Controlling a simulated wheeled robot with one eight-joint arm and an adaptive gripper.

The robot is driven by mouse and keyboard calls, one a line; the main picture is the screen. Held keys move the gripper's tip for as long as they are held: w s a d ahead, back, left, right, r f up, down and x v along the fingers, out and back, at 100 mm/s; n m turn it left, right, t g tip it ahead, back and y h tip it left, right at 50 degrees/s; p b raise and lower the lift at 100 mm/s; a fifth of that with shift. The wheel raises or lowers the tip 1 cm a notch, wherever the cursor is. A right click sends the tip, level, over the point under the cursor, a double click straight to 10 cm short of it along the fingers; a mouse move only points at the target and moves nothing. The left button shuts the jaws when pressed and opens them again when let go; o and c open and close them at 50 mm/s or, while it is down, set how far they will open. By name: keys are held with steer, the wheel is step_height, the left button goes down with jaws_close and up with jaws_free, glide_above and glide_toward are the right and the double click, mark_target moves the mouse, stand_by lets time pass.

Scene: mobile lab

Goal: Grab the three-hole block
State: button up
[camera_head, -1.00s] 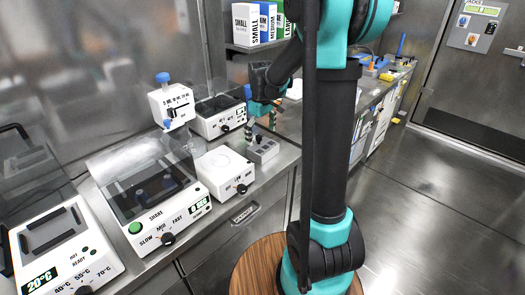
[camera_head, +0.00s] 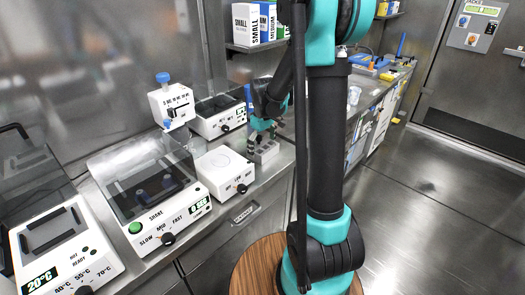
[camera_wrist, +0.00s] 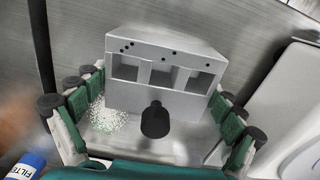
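The three-hole block (camera_wrist: 165,100) is grey, with three square openings in a row and small black dots along its edge. It fills the middle of the wrist view. In the head view the block (camera_head: 266,151) stands on the steel counter, beside the white round-topped device. My gripper (camera_wrist: 160,98) is open, with green-padded fingers on the left and right of the block. The fingers seem close to its sides; contact is not clear. In the head view my gripper (camera_head: 263,130) is low over the block and hides part of it.
The white device (camera_head: 224,172) with a round top is just left of the block. A shaker (camera_head: 150,190) and a heater (camera_head: 60,250) stand further left. A white vortex-like unit (camera_head: 172,105) and a dark-topped box (camera_head: 218,118) stand behind.

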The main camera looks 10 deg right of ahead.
steer(key=c, duration=0.9)
steer(key=shift+o, duration=0.2)
steer(key=shift+r, duration=0.1)
